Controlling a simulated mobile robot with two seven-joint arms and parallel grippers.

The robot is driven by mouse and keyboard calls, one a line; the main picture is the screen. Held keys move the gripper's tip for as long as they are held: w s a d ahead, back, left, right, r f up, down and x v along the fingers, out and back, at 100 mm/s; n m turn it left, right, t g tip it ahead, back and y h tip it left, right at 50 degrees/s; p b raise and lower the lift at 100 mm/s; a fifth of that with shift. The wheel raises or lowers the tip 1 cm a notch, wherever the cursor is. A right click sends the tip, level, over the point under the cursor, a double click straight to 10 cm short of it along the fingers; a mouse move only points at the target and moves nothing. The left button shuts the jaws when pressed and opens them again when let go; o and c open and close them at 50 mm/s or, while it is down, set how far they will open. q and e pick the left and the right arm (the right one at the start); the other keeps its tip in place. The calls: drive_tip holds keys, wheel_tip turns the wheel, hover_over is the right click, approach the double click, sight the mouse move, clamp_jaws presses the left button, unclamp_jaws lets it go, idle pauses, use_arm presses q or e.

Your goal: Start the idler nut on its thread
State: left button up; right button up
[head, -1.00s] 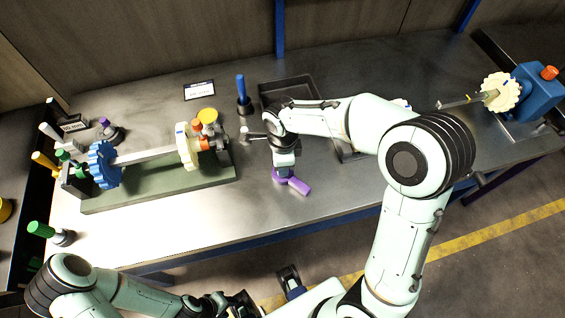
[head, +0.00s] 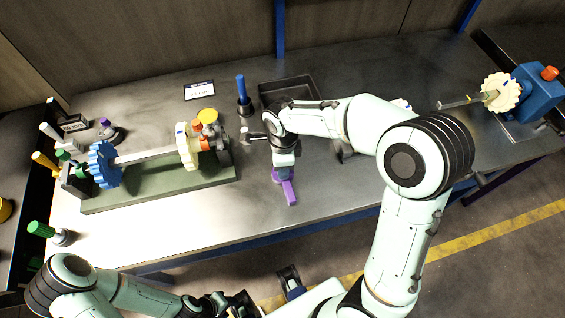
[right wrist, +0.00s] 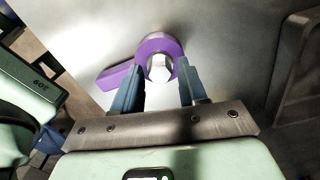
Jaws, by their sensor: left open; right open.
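A purple ring with a flat straight arm (head: 289,190) is at the bench's front half, under my right gripper (head: 283,172). In the right wrist view the purple ring (right wrist: 148,46) lies at the tips of my right gripper (right wrist: 162,76), whose two fingers are apart on either side of its bright opening. I cannot tell whether they touch it. Which part is the idler nut I cannot tell. A green-based fixture (head: 160,190) on the left holds a shaft with a blue gear (head: 103,165) and a cream gear (head: 187,147). My left gripper (head: 240,303) is open before the bench, apart from these parts.
A black tray (head: 312,84) stands behind my right arm, with a blue-handled tool (head: 242,90) beside it. A blue unit (head: 540,92) with another cream gear is at the far right. Several coloured-handled tools stand at the left edge.

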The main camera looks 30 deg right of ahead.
drive_tip(key=c, duration=0.7)
drive_tip(key=o, duration=1)
drive_tip(key=shift+r, duration=0.1)
wheel_tip(320, 180, up, 13)
drive_tip(key=shift+r+p, duration=0.1)
drive_tip(key=shift+p, duration=0.75)
